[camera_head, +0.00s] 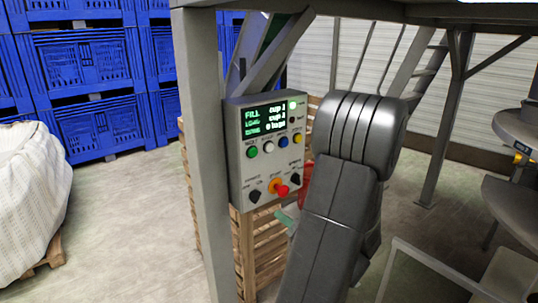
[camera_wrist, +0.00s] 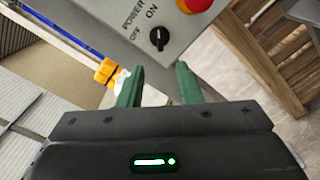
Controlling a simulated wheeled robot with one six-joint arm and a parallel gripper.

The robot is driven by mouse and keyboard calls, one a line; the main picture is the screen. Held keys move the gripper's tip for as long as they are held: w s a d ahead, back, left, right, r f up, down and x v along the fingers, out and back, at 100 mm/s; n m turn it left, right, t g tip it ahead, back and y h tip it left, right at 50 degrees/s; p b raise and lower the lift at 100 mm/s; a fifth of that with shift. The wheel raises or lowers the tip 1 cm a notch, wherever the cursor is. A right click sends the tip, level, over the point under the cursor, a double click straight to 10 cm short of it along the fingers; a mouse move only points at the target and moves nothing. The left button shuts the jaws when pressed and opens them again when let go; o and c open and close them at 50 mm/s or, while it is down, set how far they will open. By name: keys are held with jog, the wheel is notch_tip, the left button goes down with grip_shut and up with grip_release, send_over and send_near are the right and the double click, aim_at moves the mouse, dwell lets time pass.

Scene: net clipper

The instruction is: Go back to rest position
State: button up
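My gripper (camera_wrist: 158,76) shows two green fingers set apart with nothing between them in the wrist view. It is just below the grey control box (camera_wrist: 135,15), near its black POWER OFF/ON knob (camera_wrist: 160,39); I see no clear contact with the knob. In the head view, the control box (camera_head: 236,168) hangs by a grey post, with a lit green-text screen (camera_head: 265,119), coloured buttons and a red knob (camera_head: 282,190). A green part of my gripper (camera_head: 285,220) shows below the box; my arm hides most of it.
Wooden pallets (camera_head: 262,250) stand below and behind the box. A grey post (camera_head: 206,150) is close on its left. Blue crates (camera_head: 85,65) are stacked at the back left, and a white sack (camera_head: 28,195) stands at left. Metal stairs (camera_head: 425,75) are behind. Open floor lies left of the post.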

aim_at(259, 199)
jog(key=p+x, duration=0.2)
jog(key=x, duration=0.9)
jog(key=shift+w+a, duration=0.2)
jog(key=shift+w, duration=0.05)
